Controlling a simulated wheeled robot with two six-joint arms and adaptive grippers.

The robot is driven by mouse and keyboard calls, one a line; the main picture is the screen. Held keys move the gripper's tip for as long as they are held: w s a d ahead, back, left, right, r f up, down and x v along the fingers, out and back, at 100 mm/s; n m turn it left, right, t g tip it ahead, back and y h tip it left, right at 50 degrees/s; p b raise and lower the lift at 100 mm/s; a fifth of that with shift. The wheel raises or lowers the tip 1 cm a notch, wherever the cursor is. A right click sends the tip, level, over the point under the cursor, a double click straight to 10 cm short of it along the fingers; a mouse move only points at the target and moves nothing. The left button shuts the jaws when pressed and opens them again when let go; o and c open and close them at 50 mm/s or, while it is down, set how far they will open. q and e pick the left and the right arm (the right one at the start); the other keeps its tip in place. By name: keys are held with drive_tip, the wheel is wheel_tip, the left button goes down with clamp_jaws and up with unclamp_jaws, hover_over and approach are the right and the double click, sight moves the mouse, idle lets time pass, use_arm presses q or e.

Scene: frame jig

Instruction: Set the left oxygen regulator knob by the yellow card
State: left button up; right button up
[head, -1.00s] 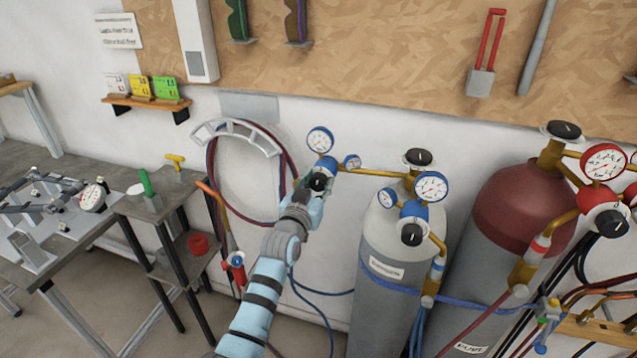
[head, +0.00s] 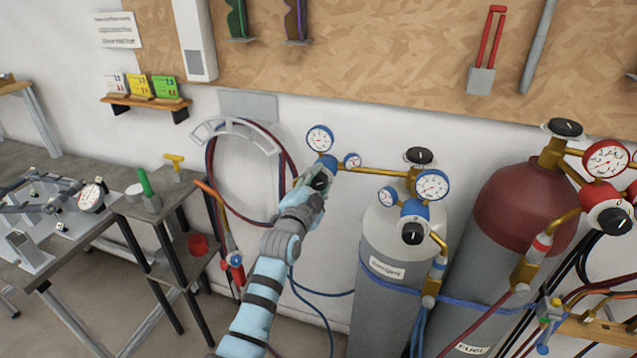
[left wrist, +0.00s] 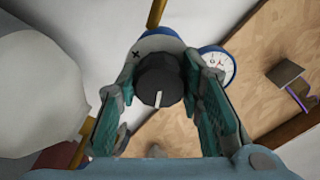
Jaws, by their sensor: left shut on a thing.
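The left oxygen regulator is blue, with a large white-faced gauge (head: 320,139) and a smaller gauge (head: 353,160). It sits at the left end of a brass pipe. Its black knob (head: 319,182) has a white pointer line; the knob (left wrist: 160,80) also shows in the left wrist view, between the fingers. My left gripper (head: 316,187) is shut on this knob, with one teal finger pad on each side. The yellow card (head: 139,87) stands between a white and a green card on a small wall shelf; its writing is too small to read. My right gripper is out of view.
A grey oxygen cylinder (head: 385,285) with a second blue regulator (head: 414,212) stands right of my arm. A red-topped fuel cylinder (head: 520,210) is further right. A hose rack (head: 240,129) hangs behind the gripper. A workbench (head: 60,240) is at left.

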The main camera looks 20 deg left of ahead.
use_arm(q)
drive_tip(key=m, duration=0.5)
drive_tip(key=shift+f+m+b, duration=0.15)
drive_tip(key=shift+m+b, duration=0.15)
drive_tip(key=shift+b, duration=0.05)
drive_tip(key=m, duration=0.4)
drive_tip(key=m+b, duration=0.1)
drive_tip(key=m, duration=0.4)
drive_tip(key=shift+f+m, duration=0.1)
drive_tip(key=shift+m, duration=0.3)
drive_tip(key=shift+m+b, duration=0.35)
drive_tip(key=shift+m, duration=1.95)
drive_tip(key=o, duration=0.9)
drive_tip(key=shift+o, duration=1.4)
